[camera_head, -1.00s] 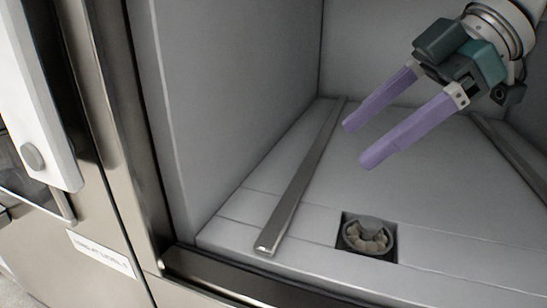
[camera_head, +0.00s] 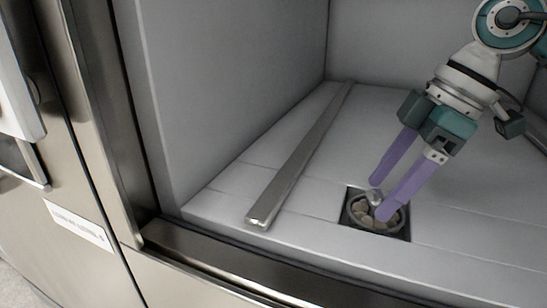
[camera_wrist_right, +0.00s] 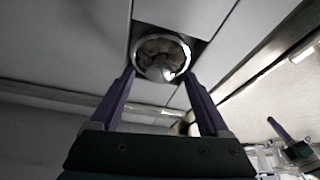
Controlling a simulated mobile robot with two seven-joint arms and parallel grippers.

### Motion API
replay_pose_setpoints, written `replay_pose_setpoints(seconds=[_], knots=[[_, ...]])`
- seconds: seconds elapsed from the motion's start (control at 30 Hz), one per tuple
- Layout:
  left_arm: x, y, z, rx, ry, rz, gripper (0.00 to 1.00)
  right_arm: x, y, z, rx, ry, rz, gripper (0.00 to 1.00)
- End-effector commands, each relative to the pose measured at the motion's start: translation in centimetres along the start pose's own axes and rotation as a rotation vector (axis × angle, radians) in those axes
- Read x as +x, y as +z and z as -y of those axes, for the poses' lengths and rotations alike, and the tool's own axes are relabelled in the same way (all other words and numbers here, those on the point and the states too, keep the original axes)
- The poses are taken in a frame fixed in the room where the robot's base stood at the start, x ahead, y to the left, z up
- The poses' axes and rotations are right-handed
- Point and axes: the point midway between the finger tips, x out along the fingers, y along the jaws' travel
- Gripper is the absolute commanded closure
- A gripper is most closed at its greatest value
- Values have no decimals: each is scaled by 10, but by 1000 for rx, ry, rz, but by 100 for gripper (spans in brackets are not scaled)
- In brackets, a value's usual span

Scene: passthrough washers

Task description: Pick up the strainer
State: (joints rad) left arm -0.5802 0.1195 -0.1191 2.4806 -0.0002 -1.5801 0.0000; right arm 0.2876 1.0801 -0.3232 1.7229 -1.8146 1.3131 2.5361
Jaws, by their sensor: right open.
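The strainer (camera_head: 360,213) is a small round metal basket with pale pieces inside. It sits in a square dark recess in the chamber floor, near the front sill. My right gripper (camera_head: 379,199) is open, its two purple fingers angled down at the strainer's top and partly covering it. In the right wrist view the strainer (camera_wrist_right: 160,50) shows just beyond and between the fingertips (camera_wrist_right: 160,73); I cannot tell whether they touch it. What seems to be my left gripper (camera_wrist_right: 279,129) shows at the lower right there, its opening unclear.
A metal rail (camera_head: 300,158) runs along the chamber floor left of the strainer. The metal front sill (camera_head: 240,262) lies close in front of the recess. The left wall (camera_head: 225,80) rises beside the rail. The floor around the recess is clear.

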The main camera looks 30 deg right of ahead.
Motion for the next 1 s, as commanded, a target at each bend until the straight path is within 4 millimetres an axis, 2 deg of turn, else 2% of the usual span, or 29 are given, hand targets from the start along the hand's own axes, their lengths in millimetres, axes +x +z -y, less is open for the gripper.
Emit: replay_pose_setpoints(seconds=[0.1,0.3,1.0], knots=[[2,1,0,1,0,0,100,6,0,0,-1,1,1,21],[1,0,0,1,0,0,100,6,0,0,-1,1,1,23],[1,1,0,2,0,1,100,5,0,0,0,0,1,100]])
